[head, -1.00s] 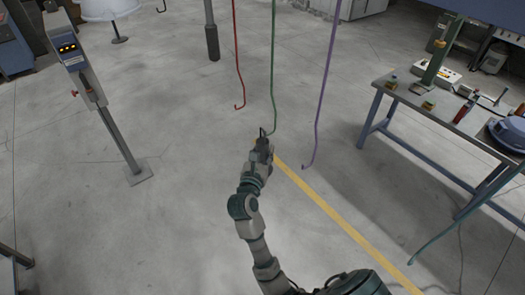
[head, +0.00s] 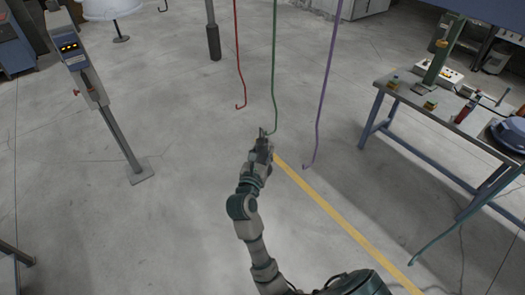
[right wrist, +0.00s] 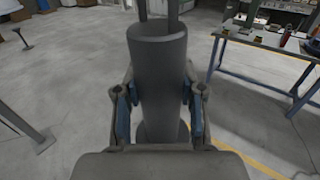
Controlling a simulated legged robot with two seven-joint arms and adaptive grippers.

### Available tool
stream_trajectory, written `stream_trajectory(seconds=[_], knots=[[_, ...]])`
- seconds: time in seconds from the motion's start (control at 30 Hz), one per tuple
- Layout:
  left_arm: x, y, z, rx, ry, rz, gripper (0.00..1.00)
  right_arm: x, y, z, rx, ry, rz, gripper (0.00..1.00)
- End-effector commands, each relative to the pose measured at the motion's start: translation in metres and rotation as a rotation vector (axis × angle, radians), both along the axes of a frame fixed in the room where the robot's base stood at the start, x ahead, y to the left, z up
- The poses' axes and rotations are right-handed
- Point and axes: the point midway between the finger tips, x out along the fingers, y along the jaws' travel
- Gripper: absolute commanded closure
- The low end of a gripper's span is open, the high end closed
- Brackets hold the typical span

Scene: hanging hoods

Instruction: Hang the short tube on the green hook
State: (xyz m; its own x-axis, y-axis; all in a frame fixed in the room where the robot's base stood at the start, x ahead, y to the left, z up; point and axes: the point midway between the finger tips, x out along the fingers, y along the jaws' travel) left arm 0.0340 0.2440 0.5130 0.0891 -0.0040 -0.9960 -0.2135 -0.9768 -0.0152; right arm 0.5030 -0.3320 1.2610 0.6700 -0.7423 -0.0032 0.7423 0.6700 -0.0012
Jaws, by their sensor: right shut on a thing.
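The green hook (head: 274,70) hangs as a long thin rod at the upper middle of the head view, with its bent tip just above my right gripper (head: 262,150). The right gripper is shut on the short tube, a dark grey upright cylinder. In the right wrist view the tube (right wrist: 159,65) stands between the blue-padded fingers of the gripper (right wrist: 160,105). Two thin dark strips (right wrist: 143,10) rise from the tube's top and leave the frame. The tube's top is at the hook's tip in the head view; I cannot tell whether they touch. My left gripper is not in view.
A red hook (head: 237,60) hangs left of the green one and a purple hook (head: 323,90) hangs right. A workbench (head: 450,125) with tools stands at the right. A grey post with a control box (head: 73,53) stands at the left. The floor between is clear.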

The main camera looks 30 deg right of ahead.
Motion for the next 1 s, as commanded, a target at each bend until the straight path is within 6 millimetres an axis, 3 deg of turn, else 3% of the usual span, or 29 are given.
stream_trajectory(seconds=[0.47, 1.0], knots=[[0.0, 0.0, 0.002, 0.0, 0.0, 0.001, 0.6, 0.0, -0.004, 0.001, -0.001, -0.001, -0.001, 1.0], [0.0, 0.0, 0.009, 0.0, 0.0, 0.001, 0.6, 0.002, -0.027, 0.001, -0.001, -0.001, 0.0, 1.0]])
